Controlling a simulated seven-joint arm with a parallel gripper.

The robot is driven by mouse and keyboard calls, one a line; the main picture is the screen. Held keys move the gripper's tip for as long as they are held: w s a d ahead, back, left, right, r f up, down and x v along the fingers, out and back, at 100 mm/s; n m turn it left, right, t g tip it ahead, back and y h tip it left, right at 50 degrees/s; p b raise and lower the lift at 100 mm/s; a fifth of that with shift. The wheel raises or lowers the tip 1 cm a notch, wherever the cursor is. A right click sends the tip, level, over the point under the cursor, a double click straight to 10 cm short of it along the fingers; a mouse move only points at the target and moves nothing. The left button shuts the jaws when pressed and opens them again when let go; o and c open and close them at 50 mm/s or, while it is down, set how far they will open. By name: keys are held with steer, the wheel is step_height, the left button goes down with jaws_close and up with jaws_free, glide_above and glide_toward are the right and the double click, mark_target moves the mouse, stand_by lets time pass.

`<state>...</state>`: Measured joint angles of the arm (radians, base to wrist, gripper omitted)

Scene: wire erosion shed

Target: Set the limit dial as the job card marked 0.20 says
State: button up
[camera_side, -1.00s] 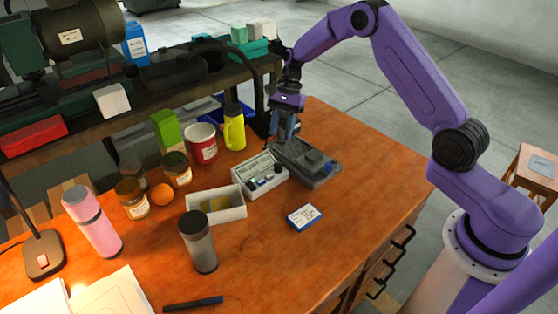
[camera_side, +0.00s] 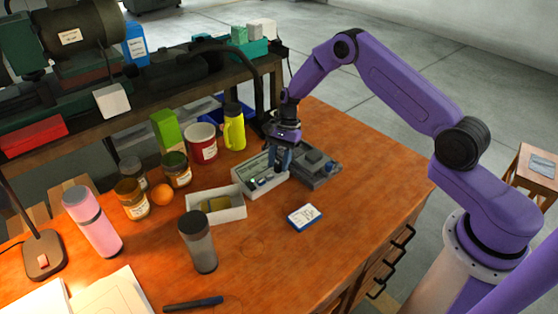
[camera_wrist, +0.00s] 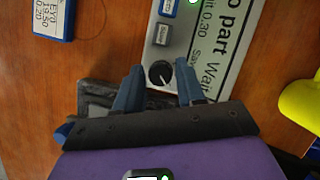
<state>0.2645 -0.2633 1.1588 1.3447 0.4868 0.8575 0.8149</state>
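A white gauge box (camera_side: 252,184) stands on the orange wooden table. The wrist view shows its display (camera_wrist: 222,45) reading "No part", "Wait" and a limit of 0.30. Its black limit dial (camera_wrist: 160,73) with a white pointer mark lies between my fingertips in that view. My gripper (camera_wrist: 158,84) has two blue fingers, open, with a gap on both sides of the dial. I cannot tell how far above the dial they are. A blue-edged job card (camera_wrist: 53,18) shows 13.50 and 0.20; it lies flat at the front right in the side view (camera_side: 304,216).
A grey fixture block (camera_side: 322,168) adjoins the gauge on the right. An open white tray (camera_side: 230,214) is on its left. The table's front right is mostly clear.

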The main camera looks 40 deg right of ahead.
jaws_close()
steer(key=shift+n, duration=0.3)
steer(key=n, duration=0.2)
steer(key=n+g+h, duration=0.1)
steer(key=n, duration=0.1)
steer(key=shift+w+g, duration=0.15)
steer(key=shift+g, duration=0.15)
steer(key=shift+a+n+g+h, duration=0.1)
steer(key=shift+n+g+h, duration=0.4)
steer(key=shift+n, duration=1.8)
steer(key=shift+r, duration=0.1)
jaws_free()
